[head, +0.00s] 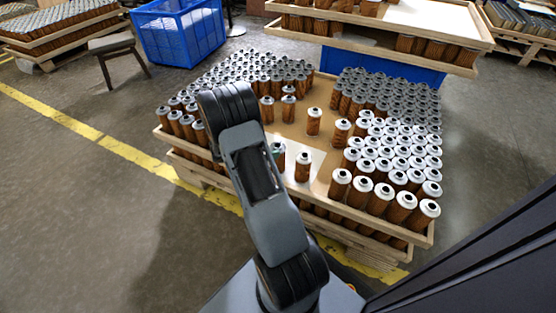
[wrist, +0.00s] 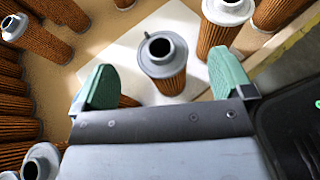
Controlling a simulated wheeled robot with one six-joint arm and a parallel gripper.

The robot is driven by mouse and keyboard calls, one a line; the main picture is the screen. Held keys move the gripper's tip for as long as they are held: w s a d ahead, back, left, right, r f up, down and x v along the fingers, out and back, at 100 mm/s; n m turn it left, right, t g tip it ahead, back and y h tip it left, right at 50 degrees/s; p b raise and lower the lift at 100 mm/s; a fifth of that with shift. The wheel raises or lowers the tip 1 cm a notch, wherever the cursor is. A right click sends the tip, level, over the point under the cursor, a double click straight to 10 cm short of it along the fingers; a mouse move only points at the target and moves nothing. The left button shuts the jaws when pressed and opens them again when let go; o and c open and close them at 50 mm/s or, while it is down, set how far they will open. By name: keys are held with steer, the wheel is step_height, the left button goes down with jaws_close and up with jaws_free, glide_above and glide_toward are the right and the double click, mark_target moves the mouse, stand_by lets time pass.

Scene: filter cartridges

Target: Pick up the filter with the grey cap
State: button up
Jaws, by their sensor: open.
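A filter with a grey cap and brown pleated body (wrist: 168,76) stands upright on a white sheet (wrist: 127,57) in the wrist view. In the head view this appears to be the lone filter (head: 303,170) right of my arm. My gripper (wrist: 162,66) is open, with green fingers to the left and right of this filter in the picture. Gaps show on both sides, and nothing is held. Whether the filter lies within finger reach is hard to tell. In the head view my arm hides most of the gripper; only a bit of green finger shows.
The wooden tray rim (head: 422,240) borders the front. A raised wooden tray (head: 400,28) overhangs the back.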

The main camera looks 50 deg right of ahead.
mark_target(277, 145)
steer(key=b+x, duration=0.2)
steer(key=x, duration=0.1)
steer(key=shift+d+f, duration=0.15)
steer(key=shift+f, duration=0.25)
steer(key=shift+s+d+f, duration=0.15)
steer(key=shift+s+d, duration=0.05)
steer(key=shift+d, duration=0.45)
steer(key=shift+c, duration=0.4)
steer(key=c, duration=1.2)
